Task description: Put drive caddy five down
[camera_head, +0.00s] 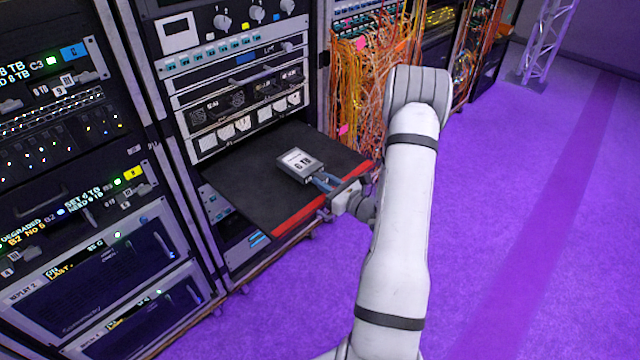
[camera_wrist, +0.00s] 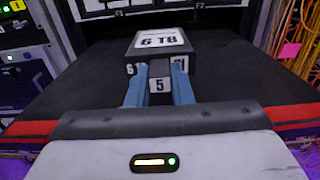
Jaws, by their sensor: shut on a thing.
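Drive caddy five (camera_head: 300,163) is a small dark box with a white "6 TB" label on top. It also shows in the wrist view (camera_wrist: 160,42), with a "5" on the front handle between my fingers. My gripper (camera_head: 327,181) is shut on that front handle; its blue fingers also show in the wrist view (camera_wrist: 160,84). The caddy is at a black pull-out shelf (camera_head: 245,180) with a red front edge, over its surface. I cannot tell whether its underside touches the shelf.
The shelf around the caddy is bare. Rack units with white-labelled bays (camera_head: 245,120) stand behind it. Orange cables (camera_head: 365,90) hang to the right of the shelf. A rack with lit displays (camera_head: 75,220) stands at the left. Purple floor (camera_head: 520,210) is open at the right.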

